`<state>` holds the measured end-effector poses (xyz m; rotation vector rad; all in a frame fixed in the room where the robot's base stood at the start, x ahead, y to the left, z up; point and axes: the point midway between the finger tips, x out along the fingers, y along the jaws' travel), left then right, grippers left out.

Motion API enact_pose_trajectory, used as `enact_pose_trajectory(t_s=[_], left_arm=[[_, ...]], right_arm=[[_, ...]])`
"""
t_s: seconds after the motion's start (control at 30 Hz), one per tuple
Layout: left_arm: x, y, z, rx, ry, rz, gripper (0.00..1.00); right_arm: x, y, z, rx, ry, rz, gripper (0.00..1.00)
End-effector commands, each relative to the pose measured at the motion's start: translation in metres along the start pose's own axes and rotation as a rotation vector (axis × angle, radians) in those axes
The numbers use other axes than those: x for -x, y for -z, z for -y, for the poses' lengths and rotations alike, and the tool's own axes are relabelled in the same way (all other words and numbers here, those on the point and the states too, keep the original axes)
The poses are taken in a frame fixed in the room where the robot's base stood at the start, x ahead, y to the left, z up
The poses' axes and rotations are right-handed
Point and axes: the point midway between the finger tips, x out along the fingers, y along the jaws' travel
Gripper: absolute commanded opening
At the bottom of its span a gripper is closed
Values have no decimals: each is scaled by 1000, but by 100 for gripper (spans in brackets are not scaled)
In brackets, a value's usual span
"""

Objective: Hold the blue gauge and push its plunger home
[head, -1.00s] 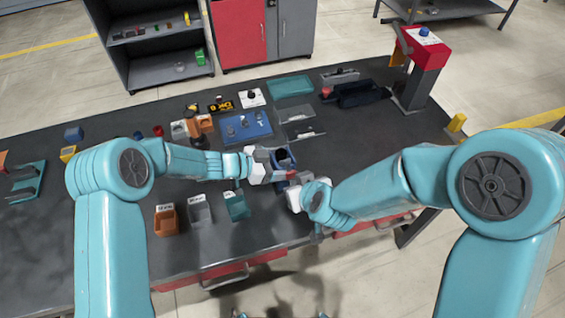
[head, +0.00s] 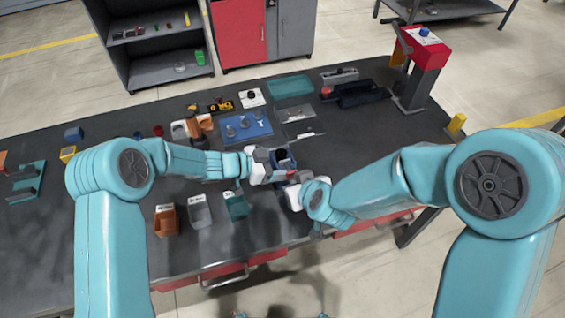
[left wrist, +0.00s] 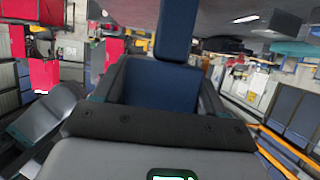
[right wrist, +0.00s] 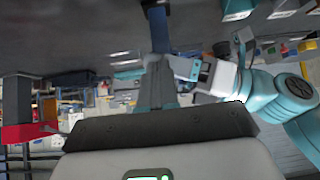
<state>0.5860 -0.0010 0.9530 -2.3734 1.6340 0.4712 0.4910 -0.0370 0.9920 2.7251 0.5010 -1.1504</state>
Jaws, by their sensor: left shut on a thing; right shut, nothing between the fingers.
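The blue gauge (head: 285,157) is in my left gripper (head: 278,164), above the front part of the dark bench. In the left wrist view the blue gauge body (left wrist: 158,84) sits between the shut fingers, with a blue bar rising above it. My right gripper (head: 296,183) is close beside the gauge on its near side. In the right wrist view its fingers (right wrist: 157,84) are shut and empty, pointing at a blue part (right wrist: 159,28). My left gripper also shows there (right wrist: 203,74). I cannot make out the plunger's position or whether the right fingertips touch it.
Orange (head: 167,220), grey (head: 199,212) and teal (head: 237,205) bins stand along the bench's front edge. A blue tray (head: 246,128) and a teal mat (head: 291,86) lie behind my grippers. A red-topped press (head: 422,52) stands at the back right.

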Motion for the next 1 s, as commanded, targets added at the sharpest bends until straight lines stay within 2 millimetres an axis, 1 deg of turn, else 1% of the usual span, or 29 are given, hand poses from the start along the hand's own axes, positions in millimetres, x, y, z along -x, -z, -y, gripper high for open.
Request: enact_pose_trajectory(t_s=[0.6, 0.87, 1.0], left_arm=[[0, -1, -1, 1, -2, 2, 16], [0, -1, -1, 1, -2, 2, 16], [0, -2, -1, 1, -2, 3, 16]], right_arm=[[-9, 9, 0, 0, 0, 0, 0], [-8, 9, 0, 0, 0, 0, 0], [-3, 2, 0, 0, -1, 0, 0]])
